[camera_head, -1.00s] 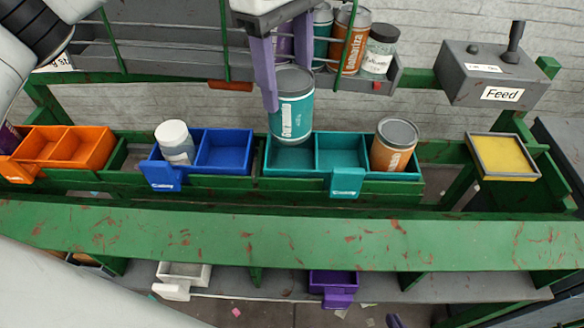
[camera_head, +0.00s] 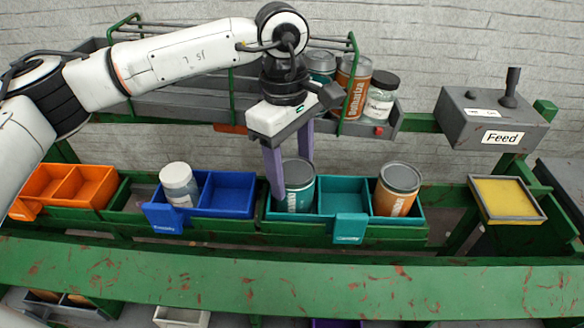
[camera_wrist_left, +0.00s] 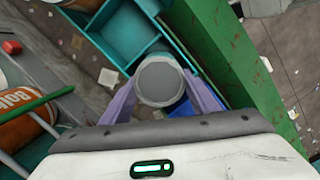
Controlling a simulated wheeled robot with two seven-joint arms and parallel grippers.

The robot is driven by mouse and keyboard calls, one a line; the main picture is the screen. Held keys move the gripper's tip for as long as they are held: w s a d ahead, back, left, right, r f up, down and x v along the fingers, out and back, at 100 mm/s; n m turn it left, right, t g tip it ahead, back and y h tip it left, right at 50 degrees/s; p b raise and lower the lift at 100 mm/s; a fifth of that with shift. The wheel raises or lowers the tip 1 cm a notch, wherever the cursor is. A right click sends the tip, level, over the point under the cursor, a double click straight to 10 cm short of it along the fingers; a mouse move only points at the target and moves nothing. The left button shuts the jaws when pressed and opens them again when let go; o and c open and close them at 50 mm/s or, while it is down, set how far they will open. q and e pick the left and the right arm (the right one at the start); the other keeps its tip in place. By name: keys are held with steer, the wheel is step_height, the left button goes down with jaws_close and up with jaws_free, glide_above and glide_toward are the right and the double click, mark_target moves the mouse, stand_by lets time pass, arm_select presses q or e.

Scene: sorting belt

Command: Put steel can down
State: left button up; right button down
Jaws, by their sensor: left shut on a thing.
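The steel can is teal with a grey lid (camera_head: 299,183) and sits upright in the left compartment of the teal bin (camera_head: 344,206). In the left wrist view its round lid (camera_wrist_left: 160,82) shows between the purple fingers. My left gripper (camera_head: 290,178) comes down from above and is shut on the can, one finger at each side. The can's lower part is hidden behind the bin's front wall, so I cannot see whether its base touches the floor. My right gripper is not in view.
An orange can (camera_head: 396,190) stands in the teal bin's right end. A white-lidded jar (camera_head: 178,184) stands in the blue bin (camera_head: 227,194). More cans (camera_head: 354,86) stand on the rear belt. The teal bin's middle compartment is empty.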

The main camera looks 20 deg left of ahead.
arm_select(q)
steer(key=shift+f, duration=0.2)
steer(key=o, duration=1.3)
steer(key=shift+o, duration=0.2)
steer(key=shift+r, duration=0.1)
step_height(320, 180, up, 12)
steer(key=shift+w+a, duration=0.15)
steer(key=shift+a, duration=0.3)
steer(key=shift+r, duration=0.1)
